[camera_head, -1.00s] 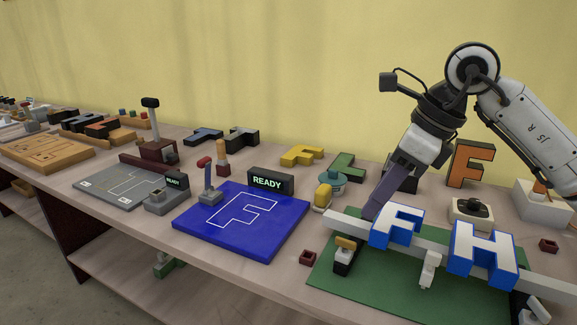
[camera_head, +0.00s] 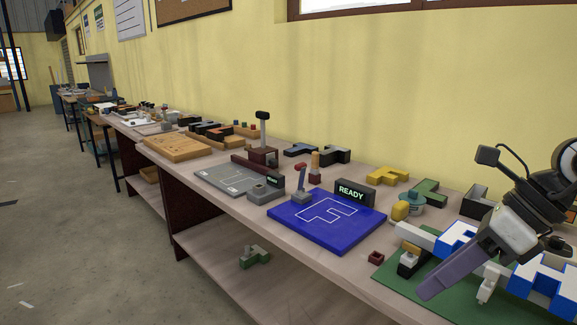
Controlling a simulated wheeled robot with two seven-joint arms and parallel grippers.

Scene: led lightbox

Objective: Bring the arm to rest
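My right arm comes in from the right edge. Its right gripper (camera_head: 432,289) points down and left, past the front of the letter stand. Its purple-grey fingers show side-on, so I cannot tell whether they are open or shut; I see nothing held at the tips. Behind it, a white and blue letter F (camera_head: 456,238) is partly hidden by the gripper. A white and blue letter H (camera_head: 540,281) stands to its right, cut by the frame edge. My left gripper is not in view.
A blue board (camera_head: 285,222) with a white F outline lies on the bench, with a READY sign (camera_head: 351,193) behind it. A green mat (camera_head: 393,273) lies under the letters. Yellow (camera_head: 386,175) and green letters stand behind. Open floor (camera_head: 70,220) is at the left.

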